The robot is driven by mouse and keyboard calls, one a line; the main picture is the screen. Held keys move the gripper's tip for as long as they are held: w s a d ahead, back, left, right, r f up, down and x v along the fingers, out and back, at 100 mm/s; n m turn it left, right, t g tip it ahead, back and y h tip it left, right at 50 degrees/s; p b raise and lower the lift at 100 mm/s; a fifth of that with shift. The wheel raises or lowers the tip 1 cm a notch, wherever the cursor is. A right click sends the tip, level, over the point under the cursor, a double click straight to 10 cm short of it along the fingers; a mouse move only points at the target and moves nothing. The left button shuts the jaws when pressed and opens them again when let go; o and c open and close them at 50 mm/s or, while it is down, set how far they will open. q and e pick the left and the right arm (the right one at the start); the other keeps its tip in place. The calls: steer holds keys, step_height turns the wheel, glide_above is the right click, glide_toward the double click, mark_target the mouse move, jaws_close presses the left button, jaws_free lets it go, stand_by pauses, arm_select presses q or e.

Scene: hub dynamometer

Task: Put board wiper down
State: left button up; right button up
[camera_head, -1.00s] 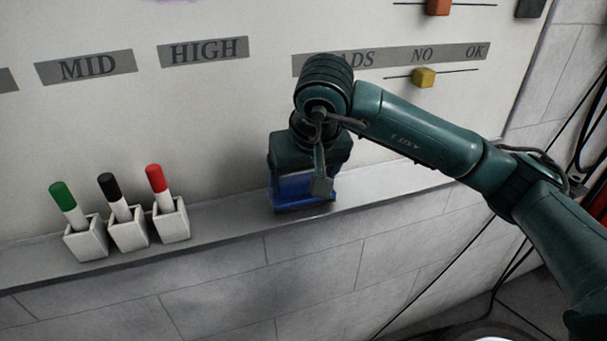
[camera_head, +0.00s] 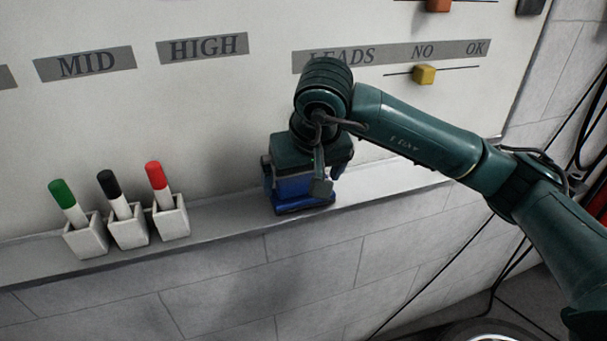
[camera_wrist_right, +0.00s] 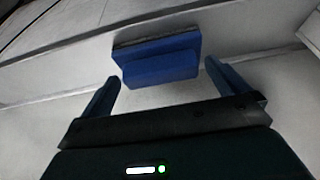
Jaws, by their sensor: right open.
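The board wiper (camera_head: 303,205) is a blue block with a dark felt-like edge. It rests on the grey ledge (camera_head: 378,185) below the whiteboard, partly hidden behind my right gripper (camera_head: 305,188) in the head view. In the right wrist view the wiper (camera_wrist_right: 158,60) lies just beyond the fingertips. My right gripper (camera_wrist_right: 160,90) is open, with one finger towards each side of the wiper and a visible gap to it. My left gripper is not in view.
Three small white holders (camera_head: 128,229) with a green, a black and a red marker stand on the ledge to the left. The whiteboard (camera_head: 220,110) rises behind, with a yellow slider (camera_head: 424,75) and an orange one (camera_head: 438,5). The ledge is clear right of the wiper.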

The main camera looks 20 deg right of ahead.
steer(key=shift+s+r, duration=0.15)
steer(key=shift+r, duration=0.4)
arm_select(q)
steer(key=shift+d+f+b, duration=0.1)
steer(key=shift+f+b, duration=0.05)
steer(key=shift+b, duration=0.5)
arm_select(e)
steer(key=v, duration=1.1)
steer(key=shift+s, duration=0.1)
